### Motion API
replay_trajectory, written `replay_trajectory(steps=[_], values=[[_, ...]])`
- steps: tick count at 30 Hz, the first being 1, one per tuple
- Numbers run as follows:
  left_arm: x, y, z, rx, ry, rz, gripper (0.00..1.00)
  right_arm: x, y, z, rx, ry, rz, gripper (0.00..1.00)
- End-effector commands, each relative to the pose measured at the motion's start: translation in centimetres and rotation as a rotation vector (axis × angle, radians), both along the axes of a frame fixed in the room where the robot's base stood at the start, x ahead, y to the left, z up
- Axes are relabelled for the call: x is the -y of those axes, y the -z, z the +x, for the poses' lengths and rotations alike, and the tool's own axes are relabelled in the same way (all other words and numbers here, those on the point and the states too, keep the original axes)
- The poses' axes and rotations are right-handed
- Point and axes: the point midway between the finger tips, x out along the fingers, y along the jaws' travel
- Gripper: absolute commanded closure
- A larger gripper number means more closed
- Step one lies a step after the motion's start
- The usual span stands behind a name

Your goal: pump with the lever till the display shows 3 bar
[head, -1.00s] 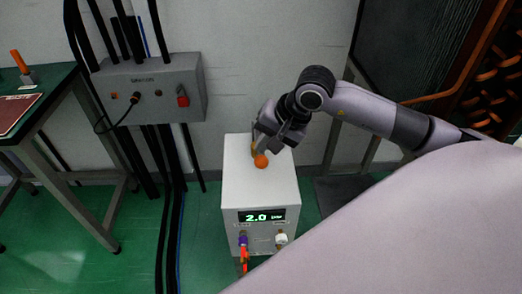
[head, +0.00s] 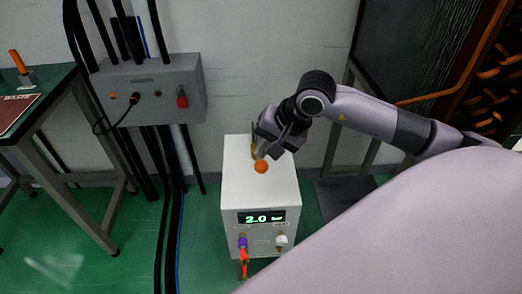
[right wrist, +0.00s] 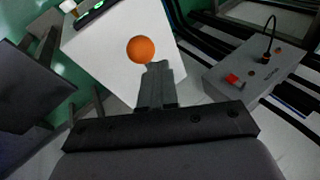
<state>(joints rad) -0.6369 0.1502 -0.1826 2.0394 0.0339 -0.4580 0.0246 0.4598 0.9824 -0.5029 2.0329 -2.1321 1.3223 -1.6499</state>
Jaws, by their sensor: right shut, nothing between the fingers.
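The white pump box (head: 240,190) stands on the green floor, and its display (head: 262,217) reads 2.0 bar. The lever's orange ball knob (head: 261,167) shows above the box top; most of the lever is hidden behind my gripper. My right gripper (head: 262,156) is shut and empty, close by the knob on its far side. In the right wrist view the orange knob (right wrist: 140,50) appears just beyond the shut fingertips (right wrist: 158,66); I cannot tell whether they touch it. My left gripper is not in view.
A grey wall box (head: 150,88) with a red switch and cables hangs at the left. A table (head: 60,85) stands at far left. An orange-red valve handle (head: 244,257) and a white fitting (head: 281,240) are on the box's front.

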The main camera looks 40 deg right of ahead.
Motion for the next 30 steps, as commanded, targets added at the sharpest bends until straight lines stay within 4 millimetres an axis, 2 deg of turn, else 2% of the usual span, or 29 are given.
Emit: replay_trajectory(steps=[30], values=[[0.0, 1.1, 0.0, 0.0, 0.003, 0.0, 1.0, -0.3, 1.3, -0.5, -0.003, -0.001, 0.001, 1.0]])
